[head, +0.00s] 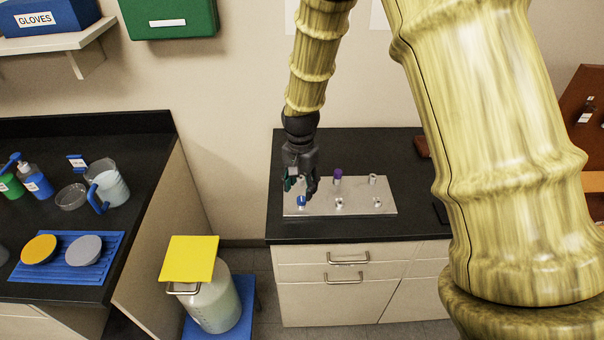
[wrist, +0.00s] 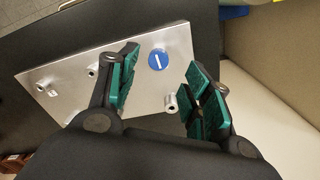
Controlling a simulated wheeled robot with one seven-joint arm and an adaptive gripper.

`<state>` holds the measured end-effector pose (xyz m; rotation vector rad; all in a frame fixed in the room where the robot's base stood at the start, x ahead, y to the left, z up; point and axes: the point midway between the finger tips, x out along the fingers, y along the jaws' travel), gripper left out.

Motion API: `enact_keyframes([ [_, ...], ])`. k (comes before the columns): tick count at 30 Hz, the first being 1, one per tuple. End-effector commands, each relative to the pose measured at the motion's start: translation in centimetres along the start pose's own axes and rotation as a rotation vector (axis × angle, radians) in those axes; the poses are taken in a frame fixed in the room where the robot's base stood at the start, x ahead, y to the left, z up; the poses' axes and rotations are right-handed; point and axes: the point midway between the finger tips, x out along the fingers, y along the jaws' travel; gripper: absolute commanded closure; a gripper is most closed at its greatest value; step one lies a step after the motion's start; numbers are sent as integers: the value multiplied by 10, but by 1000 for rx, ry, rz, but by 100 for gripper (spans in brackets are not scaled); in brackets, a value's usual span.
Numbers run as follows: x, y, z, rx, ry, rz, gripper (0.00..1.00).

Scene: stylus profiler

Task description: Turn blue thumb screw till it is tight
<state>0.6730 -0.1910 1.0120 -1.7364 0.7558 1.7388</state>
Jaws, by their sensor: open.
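The blue thumb screw (head: 301,203) stands at the front left of a silver metal plate (head: 358,192). In the wrist view the blue screw (wrist: 158,60) shows as a round head with a white line on top, and the silver plate (wrist: 62,68) lies beneath. My gripper (head: 301,187) points down over the plate's left end. In the wrist view my gripper (wrist: 161,64) is open, its green-padded fingers on either side of the blue head with gaps. I cannot tell whether the fingertips are level with the head or above it.
A purple-topped post (head: 338,175) and several bare silver posts stand on the plate. One silver post (wrist: 170,102) is close to my right-hand finger in the wrist view. The black bench top (head: 410,225) is clear in front. A bottle with a yellow board (head: 190,259) stands left of the bench.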

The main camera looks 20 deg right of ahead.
Motion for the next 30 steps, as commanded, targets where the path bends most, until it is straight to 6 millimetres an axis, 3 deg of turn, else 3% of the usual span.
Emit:
enact_keyframes([
  [15,51,2,-1,3,0,0,51],
  [30,60,2,-1,3,0,0,52],
])
